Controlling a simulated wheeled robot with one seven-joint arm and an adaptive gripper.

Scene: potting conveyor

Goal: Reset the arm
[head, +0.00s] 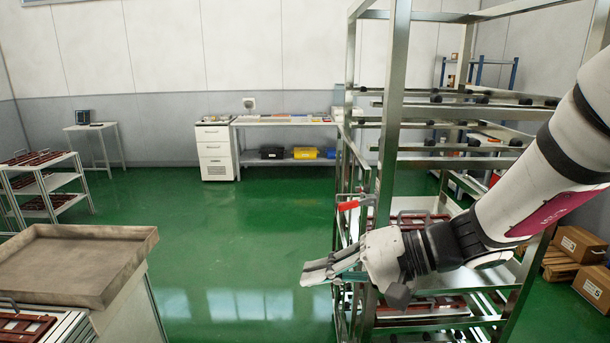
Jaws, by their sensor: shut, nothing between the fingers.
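My gripper (318,270) shows in the head view, at the end of my white arm, which reaches in from the right. The gripper points left, and its fingers are shut with nothing between them. It is in front of the lower part of a tall metal rack (387,130) and hides some of it. I cannot tell whether the arm touches the rack. A red-handled latch (349,205) is on the rack just above the gripper.
An empty brown tray (75,262) tops a stand at the left front. A low shelf (70,163) with dark red trays is behind it. A workbench (285,122) and white drawers (215,150) line the back wall. Cardboard boxes (578,243) lie at right. Green floor (235,240) is clear mid-left.

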